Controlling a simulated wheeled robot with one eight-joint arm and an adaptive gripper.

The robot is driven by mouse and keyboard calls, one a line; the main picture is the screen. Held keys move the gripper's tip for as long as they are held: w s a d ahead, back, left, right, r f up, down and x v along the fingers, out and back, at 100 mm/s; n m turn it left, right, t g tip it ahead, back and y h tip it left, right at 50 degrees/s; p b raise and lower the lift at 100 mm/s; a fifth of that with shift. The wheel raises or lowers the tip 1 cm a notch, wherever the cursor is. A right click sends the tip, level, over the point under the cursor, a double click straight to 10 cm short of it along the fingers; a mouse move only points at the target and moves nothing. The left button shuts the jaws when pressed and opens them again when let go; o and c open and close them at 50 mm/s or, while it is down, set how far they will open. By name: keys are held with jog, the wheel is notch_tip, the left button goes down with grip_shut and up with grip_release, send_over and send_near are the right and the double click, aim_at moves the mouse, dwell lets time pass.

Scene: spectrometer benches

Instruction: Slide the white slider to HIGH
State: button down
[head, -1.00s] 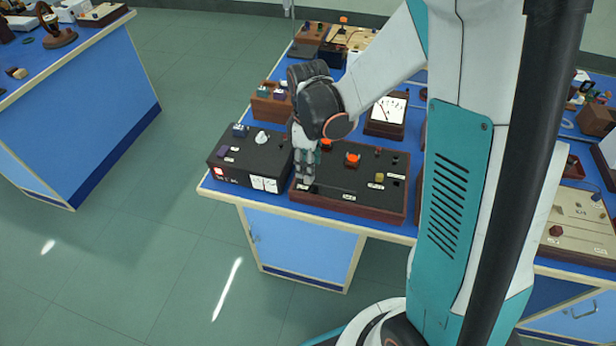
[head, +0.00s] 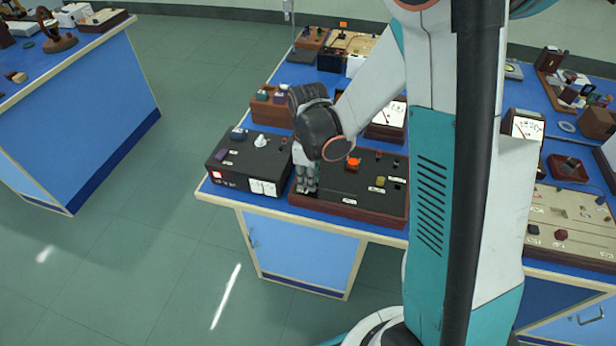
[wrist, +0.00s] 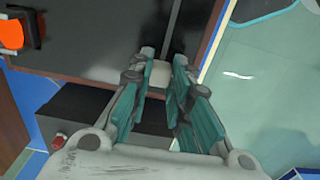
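The dark board with a brown wooden rim (head: 372,219) lies at the front of the blue bench. My gripper (head: 307,190) points down over the board's front left corner in the head view and hides what is beneath it. In the wrist view, a small whitish block (wrist: 157,78), apparently the white slider, shows between the teal fingertips of my gripper (wrist: 162,66). The fingers stand a narrow gap apart on either side of it; whether both touch it is unclear. The label lettering is too small to read.
An orange knob (head: 353,163) and a yellow knob (head: 380,181) stand on the same board. A black box with a white knob (head: 261,140) sits close on the left. A meter (head: 390,112) stands behind. Green floor is free in front of the bench.

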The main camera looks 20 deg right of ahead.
aim_at(353, 196)
jog(key=s+d, duration=0.2)
jog(key=d, duration=0.1)
jog(key=s+d, duration=0.3)
jog(key=s+d+b, duration=0.1)
jog(key=s+d, duration=0.1)
jog(key=d, duration=0.2)
jog(key=shift+s, duration=0.15)
jog(key=c, duration=1.5)
grip_release()
jog(key=shift+s+d, duration=0.1)
jog(key=shift+d, duration=0.05)
jog(key=shift+r, duration=0.5)
notch_tip(353, 196, up, 11)
